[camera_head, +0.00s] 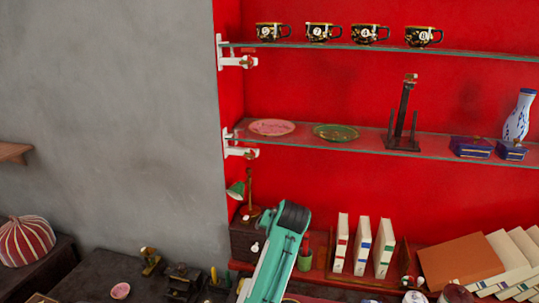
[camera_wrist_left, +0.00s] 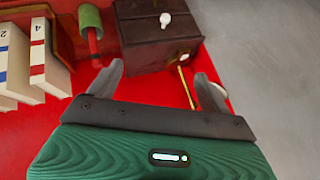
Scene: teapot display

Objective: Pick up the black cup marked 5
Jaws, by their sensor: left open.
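Four black cups with gold patterns and round white number marks stand in a row on the upper glass shelf (camera_head: 480,53) in the head view: the first cup (camera_head: 268,32), the second cup (camera_head: 320,32), the third cup (camera_head: 367,34) and the fourth cup (camera_head: 421,37). The numbers are too small to read surely, so I cannot tell which is the 5. My left gripper (camera_wrist_left: 158,88) is open and empty in the left wrist view. No cup shows there. My left arm is well below the cups in the head view. My right gripper is not in view.
The lower glass shelf (camera_head: 360,142) holds a pink plate (camera_head: 272,127), a green plate (camera_head: 336,132), a dark stand (camera_head: 403,120) and a vase (camera_head: 518,115). White books (camera_head: 362,246), a lamp (camera_head: 238,190) and a dark box (camera_wrist_left: 155,40) are near my left arm.

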